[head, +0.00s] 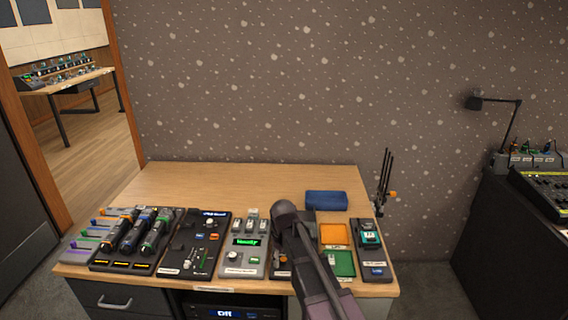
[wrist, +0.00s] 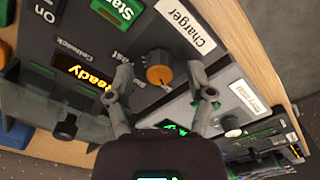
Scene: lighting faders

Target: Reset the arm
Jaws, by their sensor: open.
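In the wrist view, my gripper (wrist: 161,75) is open, with one finger on each side and nothing held between them. Between the fingertips shows an orange-faced knob (wrist: 157,75) on a dark panel labelled "Charger" (wrist: 185,27). I cannot tell whether the fingers touch the knob. In the head view, my arm reaches over the right half of the desk (head: 215,178) and hides most of this panel. My fingers are not clear there.
Left of my arm are a panel with a green display (head: 245,242), a fader panel (head: 196,245) and a rack of handheld units (head: 130,235). Right are orange (head: 334,234) and green (head: 341,264) trays. A blue case (head: 326,200) lies behind. The desk's back is clear.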

